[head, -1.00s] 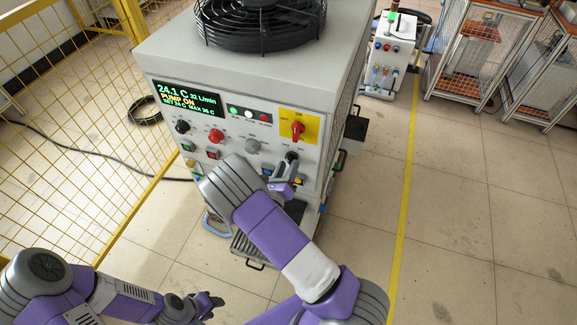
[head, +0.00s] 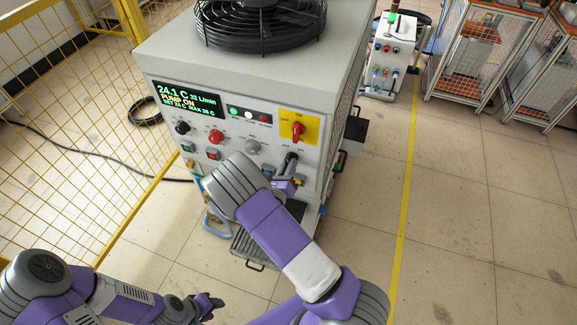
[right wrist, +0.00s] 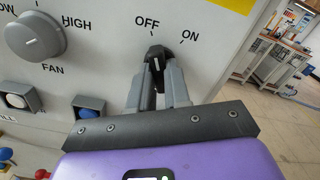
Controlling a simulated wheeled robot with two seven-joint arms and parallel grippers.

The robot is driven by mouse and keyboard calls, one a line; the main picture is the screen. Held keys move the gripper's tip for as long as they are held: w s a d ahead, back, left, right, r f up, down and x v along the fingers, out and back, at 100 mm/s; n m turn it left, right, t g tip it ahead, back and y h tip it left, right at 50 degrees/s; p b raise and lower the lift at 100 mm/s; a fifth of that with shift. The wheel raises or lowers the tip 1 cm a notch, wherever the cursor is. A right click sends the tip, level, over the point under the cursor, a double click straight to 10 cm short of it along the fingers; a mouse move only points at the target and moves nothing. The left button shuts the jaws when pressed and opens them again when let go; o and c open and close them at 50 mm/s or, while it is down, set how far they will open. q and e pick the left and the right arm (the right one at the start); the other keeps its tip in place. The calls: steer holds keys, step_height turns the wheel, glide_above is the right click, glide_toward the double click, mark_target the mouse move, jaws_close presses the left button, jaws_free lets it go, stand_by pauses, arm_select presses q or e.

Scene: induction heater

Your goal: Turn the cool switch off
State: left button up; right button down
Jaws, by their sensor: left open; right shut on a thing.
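The chiller cabinet (head: 225,150) stands in front of me with its control panel facing me. The cool switch (right wrist: 156,56) is a small black knob under the OFF and ON labels in the right wrist view. Its top leans toward the OFF label. My right gripper (right wrist: 161,78) is shut on it, one grey finger on each side, hiding its lower part. In the head view my right gripper (head: 290,162) reaches the panel's lower right, and my wrist covers part of the panel. My left gripper (head: 212,303) is open and empty, low in front of the cabinet.
The grey fan knob (right wrist: 36,36) is left of the switch, with push buttons (right wrist: 90,106) below it. A red rotary switch (head: 298,129) on a yellow plate is above. A yellow fence (head: 75,130) stands left; open floor (head: 470,230) lies right.

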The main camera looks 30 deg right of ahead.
steer(key=m, duration=0.3)
steer(key=c, duration=1.1)
jaws_free()
steer(key=shift+p+v, duration=0.3)
steer(key=shift+v, duration=3.5)
